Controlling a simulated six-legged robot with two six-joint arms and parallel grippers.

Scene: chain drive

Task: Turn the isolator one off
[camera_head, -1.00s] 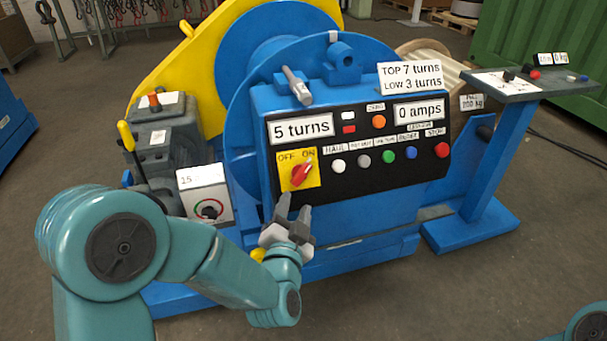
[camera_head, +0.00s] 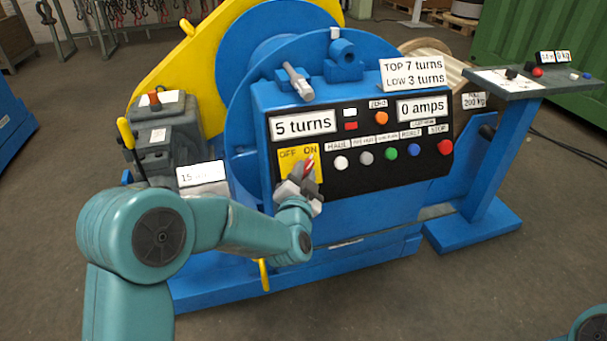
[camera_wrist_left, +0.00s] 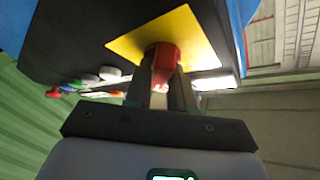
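The isolator is a red knob (camera_head: 309,167) on a yellow plate (camera_head: 287,158) marked OFF and ON, at the left of the black control panel. The knob's visible end leans up toward ON. My left gripper (camera_head: 303,177) is at the knob and hides its lower part. In the left wrist view the red knob (camera_wrist_left: 163,57) sits between the two fingertips (camera_wrist_left: 163,78), against the yellow plate (camera_wrist_left: 197,38). The fingers flank it closely; whether they press on it I cannot tell. My right gripper is out of view.
Beside the isolator, the panel carries several push buttons, including a white one (camera_head: 341,162) and a red stop button (camera_head: 445,147). A small white-faced box (camera_head: 203,178) is partly behind my left arm.

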